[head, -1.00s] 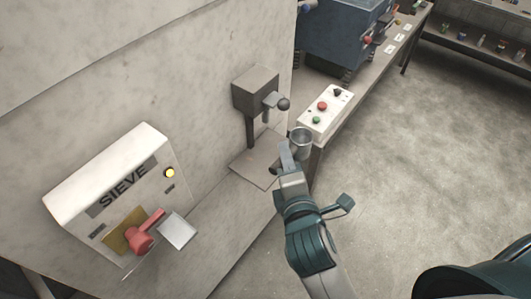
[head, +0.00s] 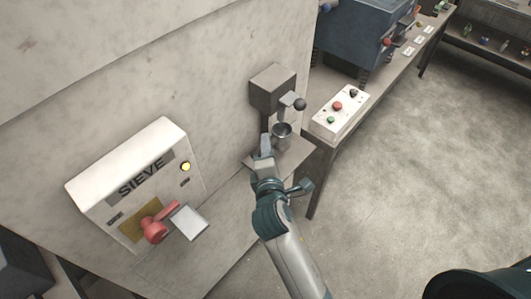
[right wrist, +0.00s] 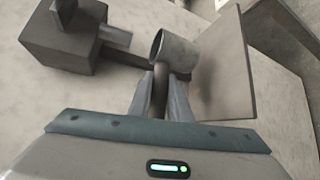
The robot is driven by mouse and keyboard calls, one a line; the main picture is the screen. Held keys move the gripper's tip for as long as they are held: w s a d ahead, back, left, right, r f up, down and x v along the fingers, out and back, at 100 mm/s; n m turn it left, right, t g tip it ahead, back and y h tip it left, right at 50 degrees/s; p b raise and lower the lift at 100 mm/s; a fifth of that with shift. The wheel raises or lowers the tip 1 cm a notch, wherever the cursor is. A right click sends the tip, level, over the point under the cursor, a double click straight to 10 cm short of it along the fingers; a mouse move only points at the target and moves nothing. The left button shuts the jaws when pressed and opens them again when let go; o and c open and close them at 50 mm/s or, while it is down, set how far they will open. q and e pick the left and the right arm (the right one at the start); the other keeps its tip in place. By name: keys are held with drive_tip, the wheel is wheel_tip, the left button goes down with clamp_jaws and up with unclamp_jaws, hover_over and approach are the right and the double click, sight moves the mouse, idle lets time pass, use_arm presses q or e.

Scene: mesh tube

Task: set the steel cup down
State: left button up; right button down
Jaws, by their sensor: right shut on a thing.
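The steel cup (head: 282,131) is a small grey open-topped cup, seen from above in the head view. My right gripper (head: 268,146) is shut on it from the near side; in the right wrist view the fingers (right wrist: 160,98) close on a part below the cup (right wrist: 174,52). The cup is over the flat plate (head: 295,152) beneath a grey box with a spout (head: 272,88). The plate also shows in the right wrist view (right wrist: 222,75). I cannot tell whether the cup touches the plate. My left gripper is not in view.
A white box marked SIEVE (head: 130,190) with a red handle (head: 154,229) is on the wall at left. A white button panel (head: 340,110) sits on the bench at right, with a blue machine (head: 358,32) behind it. Open floor lies to the right.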

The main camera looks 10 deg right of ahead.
drive_tip(key=shift+w+a+f, duration=0.2)
drive_tip(key=shift+w, duration=0.15)
drive_tip(key=shift+s+f+p, duration=0.1)
drive_tip(key=shift+f+p, duration=0.2)
drive_tip(key=shift+f, duration=1.7)
drive_tip(key=shift+f, duration=0.15)
drive_tip(key=c, duration=1.6)
unclamp_jaws()
drive_tip(key=shift+c, duration=0.2)
